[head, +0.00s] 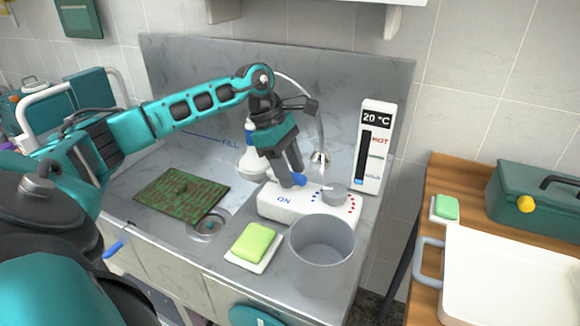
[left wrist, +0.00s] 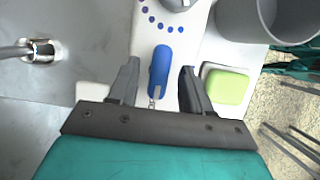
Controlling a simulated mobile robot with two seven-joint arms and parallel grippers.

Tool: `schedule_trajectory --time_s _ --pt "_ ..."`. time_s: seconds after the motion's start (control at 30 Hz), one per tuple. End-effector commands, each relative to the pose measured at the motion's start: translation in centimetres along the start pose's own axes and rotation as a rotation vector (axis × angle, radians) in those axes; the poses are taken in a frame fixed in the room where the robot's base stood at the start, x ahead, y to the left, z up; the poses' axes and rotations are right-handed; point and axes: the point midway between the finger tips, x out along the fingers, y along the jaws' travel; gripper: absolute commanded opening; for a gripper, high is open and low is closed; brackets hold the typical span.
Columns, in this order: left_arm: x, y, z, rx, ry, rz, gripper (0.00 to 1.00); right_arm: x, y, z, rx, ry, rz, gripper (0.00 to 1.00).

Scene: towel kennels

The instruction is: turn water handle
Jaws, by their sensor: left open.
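The blue water handle (head: 299,180) sits on the left part of a white control box (head: 285,207) marked "ON". My left gripper (head: 292,177) reaches down over it, open. In the left wrist view the blue handle (left wrist: 159,68) lies lengthwise between the two spread fingers of my left gripper (left wrist: 161,75), with a gap on each side. I cannot tell how far down the fingers reach. A grey knob (head: 335,194) with red and blue dots is on the same box. The display (head: 376,118) reads 20 °C. My right gripper is not in view.
A grey bucket (head: 321,262) and a green sponge on a white dish (head: 252,262) stand in front of the box. A metal spout (head: 320,157) is behind it. A green-brown mat (head: 182,195) lies left of the drain (head: 207,225). A wooden table holds a white tray (head: 505,300).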

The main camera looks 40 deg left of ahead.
Motion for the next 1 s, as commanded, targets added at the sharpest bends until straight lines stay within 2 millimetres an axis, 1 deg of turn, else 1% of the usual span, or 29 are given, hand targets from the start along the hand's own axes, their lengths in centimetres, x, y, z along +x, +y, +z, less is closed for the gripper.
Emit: schedule_trajectory --time_s 0.1,0.13,0.6,0.63,1.0 --pt "0.00 0.00 0.01 0.000 0.000 0.000 0.49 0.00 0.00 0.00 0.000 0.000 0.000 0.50" --pt "-0.01 0.00 0.01 0.000 0.000 0.000 0.47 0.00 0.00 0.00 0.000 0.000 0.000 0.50" --pt "-0.05 0.00 0.02 0.000 -0.001 0.000 0.02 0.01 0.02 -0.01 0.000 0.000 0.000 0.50" --pt "-0.05 0.00 0.02 0.000 -0.001 0.000 0.00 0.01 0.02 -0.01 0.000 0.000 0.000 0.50" --pt "-0.02 -0.05 -0.02 -0.036 0.000 0.014 0.00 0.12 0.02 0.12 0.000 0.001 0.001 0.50"
